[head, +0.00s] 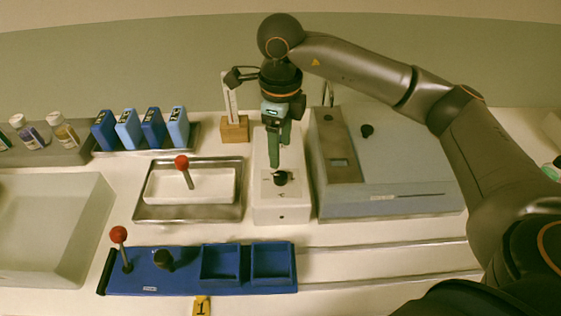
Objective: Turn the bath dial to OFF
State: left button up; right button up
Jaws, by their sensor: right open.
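A black dial (281,178) sits on the sloped front of a narrow white unit (266,207) in the middle of the bench. I take it for the bath dial, but its markings are too small to read. My right gripper (277,163) points down over this dial, its green fingers end just behind and above it. It is open, and I cannot tell whether it touches the dial. My left gripper is not in view.
A grey instrument (420,203) with another black knob (367,130) stands close on the right. A metal tray (148,213) with a red-ball lever (182,163) is on the left. A blue panel (180,285) lies in front; a wooden block (235,130) stands behind.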

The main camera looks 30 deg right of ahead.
notch_tip(320, 180, up, 5)
jog(key=shift+f, duration=0.2)
jog(key=shift+s+f, duration=0.1)
dwell(0.4)
